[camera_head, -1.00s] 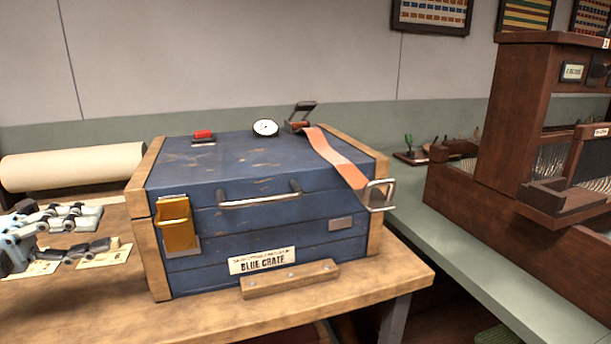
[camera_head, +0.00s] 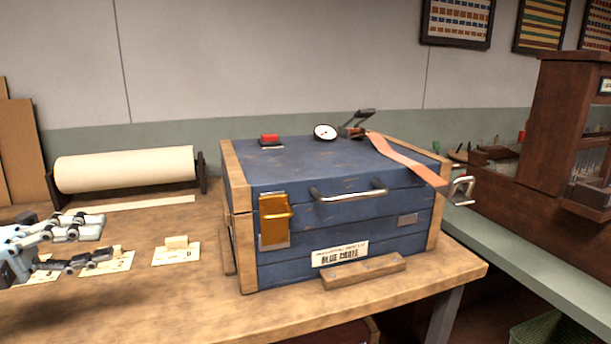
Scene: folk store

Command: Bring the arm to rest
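My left gripper (camera_head: 98,243) comes in from the left edge, above the wooden table (camera_head: 190,300). Its two fingers are spread apart and nothing shows between them, so it is open and empty. It is left of the blue crate (camera_head: 345,212) and apart from it. The crate stands with its lid down, with a yellow latch (camera_head: 275,220) and a metal handle (camera_head: 350,193) on its front. My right gripper is not in view.
Paper cards lie under and beside my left gripper; one card (camera_head: 176,254) bears a small pale block. A paper roll (camera_head: 125,170) stands at the back left. A strap (camera_head: 405,160) with a metal buckle lies over the crate's right side. A dark wooden loom stands at right.

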